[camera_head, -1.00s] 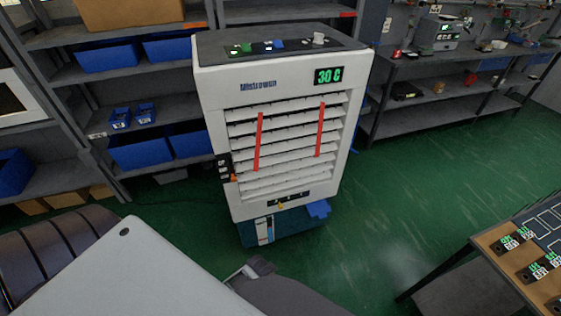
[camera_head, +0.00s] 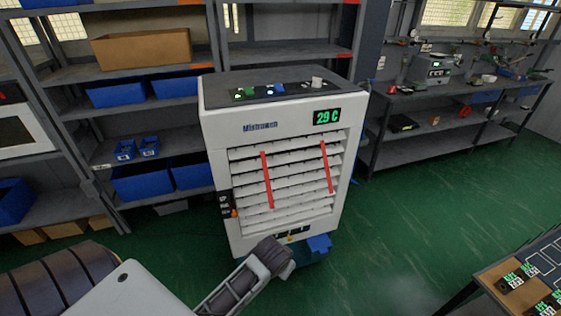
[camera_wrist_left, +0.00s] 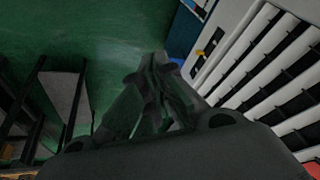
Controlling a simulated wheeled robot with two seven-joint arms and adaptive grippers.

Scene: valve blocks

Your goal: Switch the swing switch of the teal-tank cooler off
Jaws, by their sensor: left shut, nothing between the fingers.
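The white cooler (camera_head: 285,170) stands mid-view with a green display reading 29 C. Its low front panel carries a small yellow switch (camera_head: 290,238), also in the left wrist view (camera_wrist_left: 200,53); its exact setting is too small to tell. The teal tank below is mostly hidden behind my arm in the head view; a bit of it shows at the top of the wrist view. My left gripper (camera_wrist_left: 158,75) is shut and empty, left of the yellow switch in the wrist view and apart from it. My right gripper is not in view.
Shelves with blue bins (camera_head: 145,182) stand behind the cooler. A workbench (camera_head: 410,150) is at the back right. A table (camera_head: 500,290) with small devices is at the lower right. Green floor between it and the cooler is clear.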

